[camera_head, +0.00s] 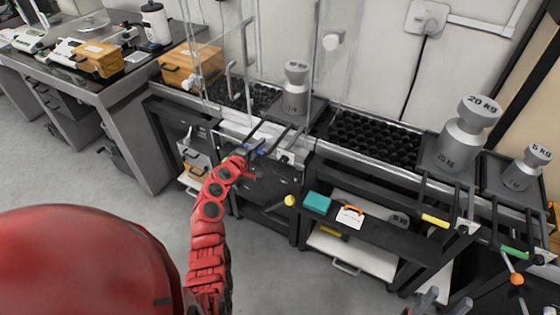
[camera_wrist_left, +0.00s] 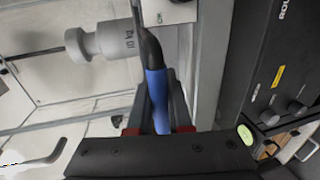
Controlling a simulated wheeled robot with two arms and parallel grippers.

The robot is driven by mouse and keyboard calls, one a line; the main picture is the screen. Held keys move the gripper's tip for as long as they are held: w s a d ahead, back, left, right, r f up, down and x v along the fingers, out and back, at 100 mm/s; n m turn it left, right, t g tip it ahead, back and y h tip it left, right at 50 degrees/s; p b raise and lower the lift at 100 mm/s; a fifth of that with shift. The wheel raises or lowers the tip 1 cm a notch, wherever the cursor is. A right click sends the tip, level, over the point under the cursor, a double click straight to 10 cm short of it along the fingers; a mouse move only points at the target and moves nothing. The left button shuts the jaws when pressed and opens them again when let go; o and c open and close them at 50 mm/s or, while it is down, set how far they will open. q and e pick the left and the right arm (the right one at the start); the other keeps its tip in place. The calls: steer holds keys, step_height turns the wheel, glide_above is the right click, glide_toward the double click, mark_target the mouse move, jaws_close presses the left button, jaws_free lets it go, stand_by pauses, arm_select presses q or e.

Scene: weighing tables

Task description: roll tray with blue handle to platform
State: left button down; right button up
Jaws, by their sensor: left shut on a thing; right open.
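My left gripper (camera_head: 247,158) is shut on the blue handle (camera_wrist_left: 157,98), which shows large between its red-edged fingers in the left wrist view. In the head view the blue handle (camera_head: 252,151) is small and partly hidden by the gripper. Dark bars run back from it toward the tray area, where a grey 10 kg weight (camera_head: 295,88) stands upright. The same weight (camera_wrist_left: 105,41) shows sideways in the wrist view. The tray's surface is hard to make out. My right gripper (camera_head: 442,302) is open at the bottom edge, only its fingertips in view.
Black roller beds (camera_head: 375,138) and (camera_head: 245,95) lie left and right of the 10 kg weight, with glass panels at the left one. A 20 kg weight (camera_head: 467,135) and a 5 kg weight (camera_head: 525,168) stand at right, with a yellow handle (camera_head: 435,220) and green handle (camera_head: 513,252) in front.

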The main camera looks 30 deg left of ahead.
arm_select(q)
steer(key=a+b, duration=0.3)
steer(key=a, duration=0.3)
steer(key=shift+a, duration=0.2)
steer(key=shift+w+f, duration=0.1)
steer(key=c, duration=0.8)
jaws_free()
steer(key=shift+c, duration=0.2)
steer(key=v, duration=1.7)
steer(key=shift+p, duration=0.35)
